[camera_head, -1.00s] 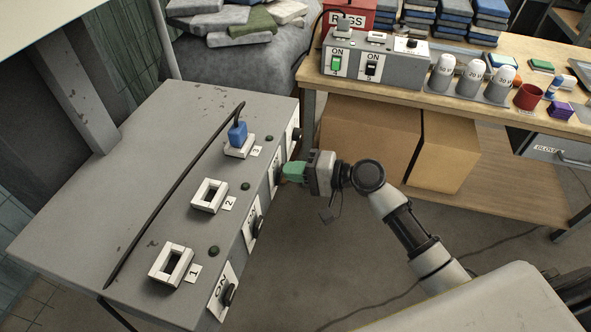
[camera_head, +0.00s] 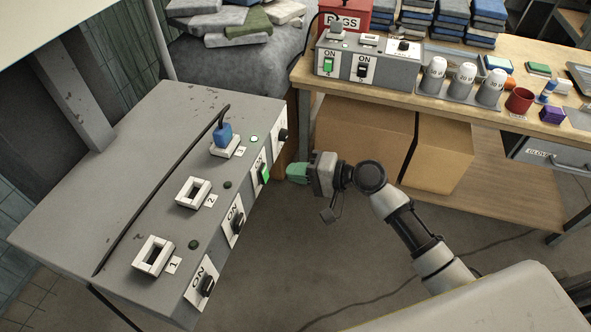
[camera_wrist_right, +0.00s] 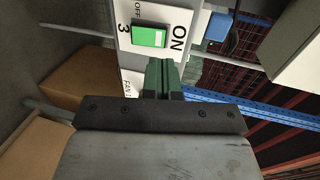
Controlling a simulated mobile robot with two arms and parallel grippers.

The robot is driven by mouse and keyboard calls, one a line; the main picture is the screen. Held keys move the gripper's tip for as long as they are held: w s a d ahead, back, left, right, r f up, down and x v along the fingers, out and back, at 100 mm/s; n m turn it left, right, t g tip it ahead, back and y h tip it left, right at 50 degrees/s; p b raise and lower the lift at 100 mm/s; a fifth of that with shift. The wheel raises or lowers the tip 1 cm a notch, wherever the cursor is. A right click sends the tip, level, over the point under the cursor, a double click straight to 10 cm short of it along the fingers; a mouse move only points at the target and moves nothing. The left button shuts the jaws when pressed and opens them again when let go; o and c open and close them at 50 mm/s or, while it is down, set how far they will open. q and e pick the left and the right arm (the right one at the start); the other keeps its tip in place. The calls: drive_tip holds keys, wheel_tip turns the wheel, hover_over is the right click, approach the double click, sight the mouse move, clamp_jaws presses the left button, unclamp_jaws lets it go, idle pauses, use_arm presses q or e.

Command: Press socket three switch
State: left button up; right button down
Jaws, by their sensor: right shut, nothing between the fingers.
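The socket three switch (camera_head: 263,172) is a rocker on the front of the grey socket box (camera_head: 130,190). It shows bright green, and it also shows in the right wrist view (camera_wrist_right: 149,37) between ON and OFF marks beside a 3. The lamp (camera_head: 254,139) by socket three glows pale green. A blue plug (camera_head: 224,135) sits in socket three. Switches one (camera_head: 207,285) and two (camera_head: 237,222) are black. My right gripper (camera_head: 289,173) has green fingertips, shut and empty, just right of switch three with a gap. My left gripper is not in view.
A wooden bench (camera_head: 440,100) stands at the back right with a second switch box (camera_head: 365,66), several cups and a red mug (camera_head: 519,100). Cardboard boxes (camera_head: 362,140) lie beneath it. The floor between the socket box and my right arm is clear.

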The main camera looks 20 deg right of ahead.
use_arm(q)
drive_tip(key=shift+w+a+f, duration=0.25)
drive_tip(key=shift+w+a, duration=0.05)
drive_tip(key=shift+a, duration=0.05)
use_arm(e)
drive_tip(key=s+d+r, duration=0.4)
drive_tip(key=d, duration=0.2)
drive_tip(key=shift+s, duration=0.15)
